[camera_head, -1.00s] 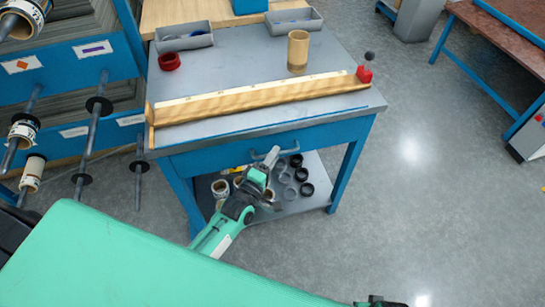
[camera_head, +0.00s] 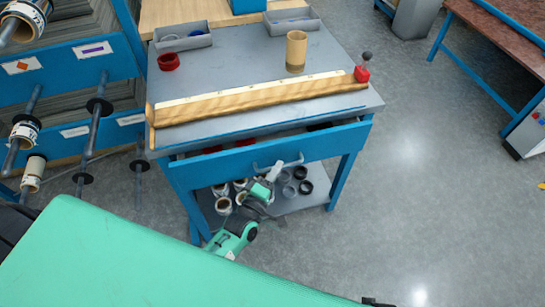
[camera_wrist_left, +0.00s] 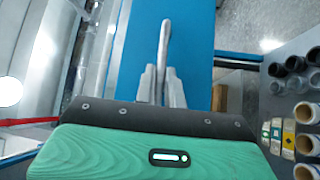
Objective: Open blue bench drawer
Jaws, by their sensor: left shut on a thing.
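The blue bench drawer (camera_head: 330,143) is pulled part way out from under the grey bench top (camera_head: 240,70). A dark gap with red items inside shows behind its front. Its metal handle (camera_head: 291,163) sits at the middle of the drawer front. My left gripper (camera_head: 275,171) is at the handle, shut on it. In the left wrist view the two fingers (camera_wrist_left: 161,85) close around the handle bar (camera_wrist_left: 165,45), with the blue drawer front (camera_wrist_left: 190,40) behind. My right gripper cannot be made out; only a dark bit shows at the bottom edge.
A lower shelf (camera_head: 290,203) under the drawer holds several black rings and rolls. A wooden strip, a cardboard tube (camera_head: 296,52), a red ring (camera_head: 168,62) and grey trays are on the bench top. Roll racks stand at left.

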